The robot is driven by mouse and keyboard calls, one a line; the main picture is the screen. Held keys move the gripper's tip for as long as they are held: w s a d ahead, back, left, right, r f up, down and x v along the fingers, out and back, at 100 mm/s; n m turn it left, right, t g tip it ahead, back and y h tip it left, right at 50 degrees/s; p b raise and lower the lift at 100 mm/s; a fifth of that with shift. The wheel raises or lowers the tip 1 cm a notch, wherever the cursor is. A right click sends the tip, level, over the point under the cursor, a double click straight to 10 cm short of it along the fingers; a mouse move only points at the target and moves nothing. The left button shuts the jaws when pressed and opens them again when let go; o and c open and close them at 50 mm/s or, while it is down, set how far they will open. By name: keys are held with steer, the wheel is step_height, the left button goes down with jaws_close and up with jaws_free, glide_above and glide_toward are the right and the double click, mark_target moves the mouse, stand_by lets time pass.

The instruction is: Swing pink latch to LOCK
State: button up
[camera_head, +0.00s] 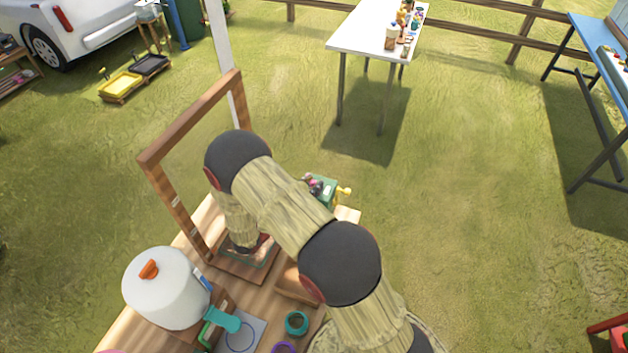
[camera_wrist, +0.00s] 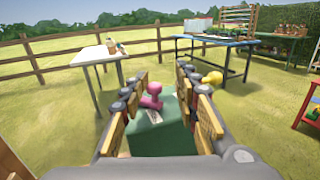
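The pink latch (camera_wrist: 152,97) stands on top of a green box (camera_wrist: 170,135) in the wrist view. A small whitish label on the box beside the latch is too small to read. My gripper (camera_wrist: 162,82) is open, with its two fingers on either side of the latch. I cannot tell whether a finger touches it. A yellow knob (camera_wrist: 212,78) shows just beyond the right finger.
The wooden workbench (camera_head: 122,333) holds a white pot (camera_head: 165,288) with an orange knob, a teal ring (camera_head: 296,323) and an upright wooden frame (camera_head: 187,120) left of my arm. A white table (camera_head: 361,33) stands farther back on open grass.

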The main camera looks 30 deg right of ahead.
steer(key=shift+a+f, duration=0.25)
steer(key=shift+f, duration=0.55)
steer(key=shift+s+f, duration=0.15)
steer(key=shift+f, duration=0.05)
steer(key=shift+d, duration=0.5)
steer(key=x, duration=0.3)
steer(key=w+x, duration=0.1)
steer(key=x, duration=0.2)
steer(key=shift+d, duration=0.2)
steer(key=shift+w+r, duration=0.1)
steer(key=c, duration=0.3)
steer(key=shift+r, duration=0.1)
steer(key=c, duration=0.4)
jaws_close()
